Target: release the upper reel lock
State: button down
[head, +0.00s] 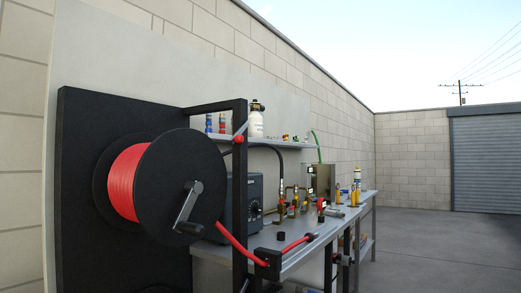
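The upper reel (180,185) is a large black spool wound with red tubing (127,182), mounted on a black panel at the left. A crank handle (186,210) sticks out from its front face. A small lever with a red knob (238,139) sits on the black frame post beside the reel's upper right edge; it may be the reel lock, but I cannot tell its state. The red tube runs from the reel down through a black guide block (267,263) to an end above the bench. My gripper is not in view.
A grey metal bench (335,222) stretches away to the right, carrying a dark box with a dial (256,195), brass valves and yellow-based cylinders. A shelf (262,143) above holds a white bottle (256,121). Open concrete floor (440,245) lies right.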

aim_at(237, 138)
jog(key=i+l+u, duration=0.1)
jog(key=i+l, duration=1.1)
jog(key=l, duration=0.15)
jog(key=i+l+u, duration=0.15)
jog(key=i+l, duration=0.45)
jog(key=l, duration=0.1)
